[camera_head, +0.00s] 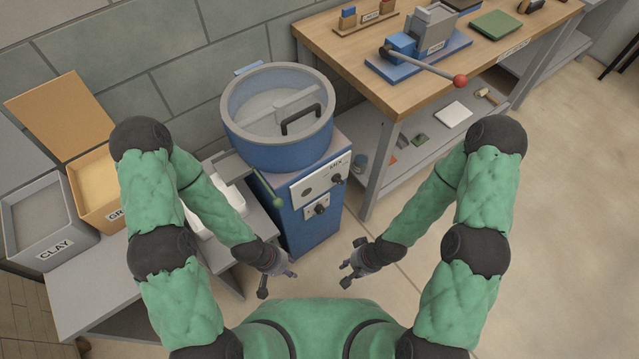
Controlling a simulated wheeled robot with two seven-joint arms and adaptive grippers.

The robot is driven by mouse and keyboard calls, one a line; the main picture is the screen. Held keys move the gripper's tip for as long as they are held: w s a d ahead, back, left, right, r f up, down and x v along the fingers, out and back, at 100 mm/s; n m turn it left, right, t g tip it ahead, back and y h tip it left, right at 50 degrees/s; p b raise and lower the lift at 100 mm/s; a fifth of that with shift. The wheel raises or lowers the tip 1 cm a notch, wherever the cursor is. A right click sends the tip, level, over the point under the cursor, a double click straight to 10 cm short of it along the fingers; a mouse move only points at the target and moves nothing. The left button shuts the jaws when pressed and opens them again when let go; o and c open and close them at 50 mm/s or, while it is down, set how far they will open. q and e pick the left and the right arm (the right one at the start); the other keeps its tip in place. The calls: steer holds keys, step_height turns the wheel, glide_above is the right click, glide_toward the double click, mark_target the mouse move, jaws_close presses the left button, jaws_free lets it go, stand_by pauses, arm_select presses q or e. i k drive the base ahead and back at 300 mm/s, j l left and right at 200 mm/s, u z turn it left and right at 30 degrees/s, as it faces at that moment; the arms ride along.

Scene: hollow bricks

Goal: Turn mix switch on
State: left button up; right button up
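The mixer is a blue drum (280,145) with a clear-looking lid and a black handle, set on a blue cabinet (309,232). A white panel (316,181) lettered MIX is on the cabinet front, with a dark knob (337,179) at its right. A smaller white plate (316,209) with a dark knob or switch sits below it. Switch positions are too small to read. My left gripper (278,283) is open and empty, low in front of the cabinet. My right gripper (349,264) is open and empty, in front and to the right. Neither touches the mixer.
Boxes marked CLAY (55,246) and GR (104,212) stand at left. A wooden workbench (345,54) with a press and red-knobbed lever (459,81) is at right. The floor between is clear.

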mark_target(337, 178)
steer(key=l+u, duration=0.35)
steer(key=k+l+u, duration=0.2)
steer(key=l+u, duration=0.2)
steer(key=k+l+u, duration=0.2)
steer(key=l+u, duration=0.15)
steer(key=l, duration=0.15)
